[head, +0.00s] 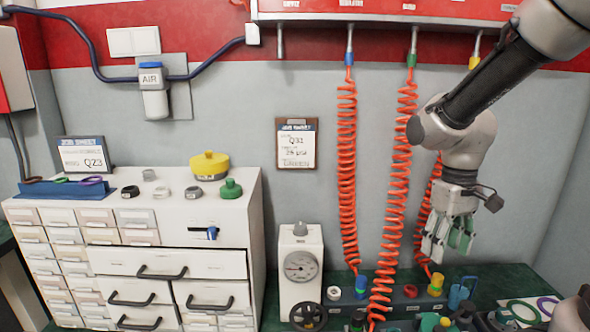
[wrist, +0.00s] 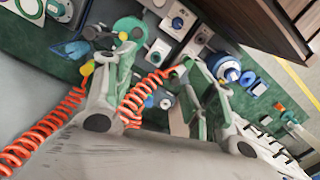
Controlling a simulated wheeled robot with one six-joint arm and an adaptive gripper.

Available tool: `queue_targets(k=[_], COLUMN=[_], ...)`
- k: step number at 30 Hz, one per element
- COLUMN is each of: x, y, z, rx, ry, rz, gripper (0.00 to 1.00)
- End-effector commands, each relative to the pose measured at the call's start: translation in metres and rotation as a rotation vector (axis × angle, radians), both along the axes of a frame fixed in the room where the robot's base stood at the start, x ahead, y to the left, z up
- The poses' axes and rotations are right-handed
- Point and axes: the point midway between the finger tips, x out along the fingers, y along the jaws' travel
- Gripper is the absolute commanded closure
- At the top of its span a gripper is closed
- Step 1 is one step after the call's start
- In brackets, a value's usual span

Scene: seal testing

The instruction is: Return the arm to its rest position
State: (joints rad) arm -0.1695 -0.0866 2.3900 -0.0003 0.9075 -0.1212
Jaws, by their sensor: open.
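My arm reaches in from the upper right in the head view. My gripper (head: 450,240) points down in front of the grey wall, right of the orange coiled hoses (head: 398,200). It is above the green bench (head: 340,320). In the wrist view my gripper (wrist: 165,85) has its green-padded fingers spread wide apart, with nothing held between them. Bench fittings show below and between the fingers there.
A white drawer cabinet (head: 190,235) stands at the left with a yellow-topped part (head: 209,165) on it. A gauge unit (head: 300,268) stands on the bench. A clipboard (head: 297,143) hangs on the wall. Coiled hoses hang close to my gripper's left.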

Motion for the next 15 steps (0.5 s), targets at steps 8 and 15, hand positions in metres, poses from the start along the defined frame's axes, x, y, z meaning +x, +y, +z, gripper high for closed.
queue_targets(k=[8,15], x=[-0.072,-0.097], y=[-0.032,-0.046], z=[0.060,0.094], rx=[0.032,0.057], ry=[-0.208,-0.397], rz=[-0.218,-0.272], gripper=[0.45,0.45])
